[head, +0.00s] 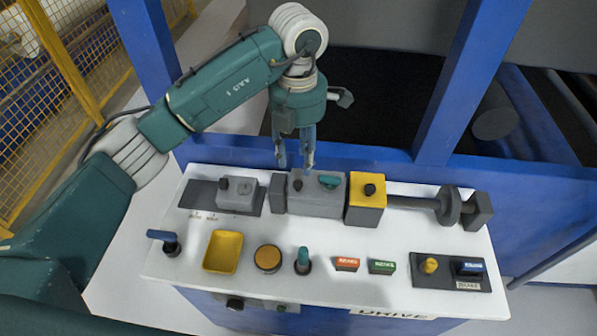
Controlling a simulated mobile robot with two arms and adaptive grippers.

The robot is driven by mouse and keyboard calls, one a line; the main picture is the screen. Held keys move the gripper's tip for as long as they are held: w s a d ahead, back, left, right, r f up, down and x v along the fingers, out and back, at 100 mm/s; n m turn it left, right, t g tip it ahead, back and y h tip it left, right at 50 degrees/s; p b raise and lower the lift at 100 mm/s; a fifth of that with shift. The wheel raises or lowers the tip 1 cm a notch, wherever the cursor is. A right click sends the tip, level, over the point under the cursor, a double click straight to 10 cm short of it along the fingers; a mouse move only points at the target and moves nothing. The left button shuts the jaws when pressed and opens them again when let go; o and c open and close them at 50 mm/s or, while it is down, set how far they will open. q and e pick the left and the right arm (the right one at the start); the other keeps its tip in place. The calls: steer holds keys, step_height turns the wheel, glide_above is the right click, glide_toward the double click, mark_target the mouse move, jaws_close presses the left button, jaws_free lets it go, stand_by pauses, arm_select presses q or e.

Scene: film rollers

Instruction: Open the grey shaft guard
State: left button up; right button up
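The grey shaft guard appears to be the grey box (316,198) at the back middle of the white panel. It sits level and looks closed over the shaft. On its top are a teal handle (329,181) and a dark knob (297,185). My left gripper (295,162) points down just above and behind the box's left part. Its two fingers are apart with nothing visible between them. Whether the fingertips touch the box cannot be told. My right gripper is not in view.
A yellow box (366,200) with a black knob adjoins the guard's right side. The bare shaft (410,202) runs on to a disc (449,206). A grey slider block (237,194) lies left. Levers, buttons and a yellow tray (223,252) line the front. Blue posts (460,80) stand behind.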

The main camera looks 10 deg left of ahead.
mark_target(298, 183)
arm_select(q)
step_height(298, 183, down, 5)
steer(key=shift+f+p, duration=0.1)
steer(key=shift+p, duration=0.6)
step_height(298, 183, down, 3)
steer(key=shift+w, duration=0.1)
jaws_close()
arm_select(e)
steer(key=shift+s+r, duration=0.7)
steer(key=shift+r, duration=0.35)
